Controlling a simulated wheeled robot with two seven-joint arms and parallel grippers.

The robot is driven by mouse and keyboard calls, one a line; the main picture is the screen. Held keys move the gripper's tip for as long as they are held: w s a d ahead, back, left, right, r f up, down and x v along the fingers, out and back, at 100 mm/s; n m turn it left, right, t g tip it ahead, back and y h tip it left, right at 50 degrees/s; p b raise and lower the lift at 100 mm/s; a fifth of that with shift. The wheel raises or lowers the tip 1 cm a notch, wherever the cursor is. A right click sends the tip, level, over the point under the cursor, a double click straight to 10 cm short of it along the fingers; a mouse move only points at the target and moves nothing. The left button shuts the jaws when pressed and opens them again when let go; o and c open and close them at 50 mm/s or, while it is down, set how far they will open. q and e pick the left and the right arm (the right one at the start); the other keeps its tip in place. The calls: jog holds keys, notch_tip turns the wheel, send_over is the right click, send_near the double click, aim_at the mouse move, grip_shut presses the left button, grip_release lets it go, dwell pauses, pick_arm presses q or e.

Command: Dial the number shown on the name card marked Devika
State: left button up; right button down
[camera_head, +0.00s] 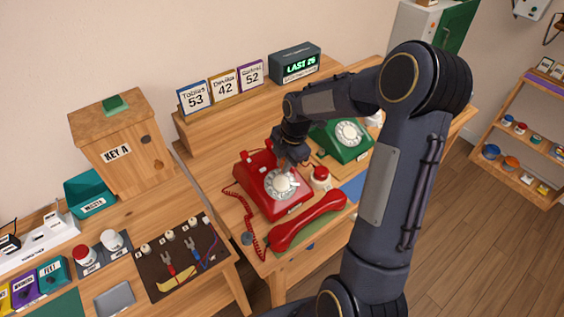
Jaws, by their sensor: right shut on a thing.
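The name card marked Devika (224,85) stands on the back ledge between two others and reads 42. The red phone (262,166) sits on the desk with its pale dial (283,190) facing up. Its red handset (306,221) lies off the cradle, in front of the phone. The fingertips are small and partly hidden. A display box (295,65) reads LAST and a number that looks like 26. My left gripper is not in view.
A green phone (345,137) stands right of the red one, partly behind my right arm. A red-topped button (320,175) sits between them. Cards for Tobias (194,97), 53, and another name (251,75), 52, flank Devika's. A KEY A cabinet (118,140) stands at left.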

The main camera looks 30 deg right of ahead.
jog(key=shift+s+d, duration=0.15)
jog(key=shift+d, duration=0.1)
jog(key=shift+f, duration=0.15)
jog(key=shift+s+d+f+b, duration=0.15)
jog(key=shift+s+d+b, duration=0.2)
jog(key=shift+s, duration=0.1)
jog(key=shift+s+d+f, duration=0.15)
jog(key=shift+s+f, duration=0.1)
jog(key=shift+s, duration=0.3)
jog(key=shift+b, duration=0.3)
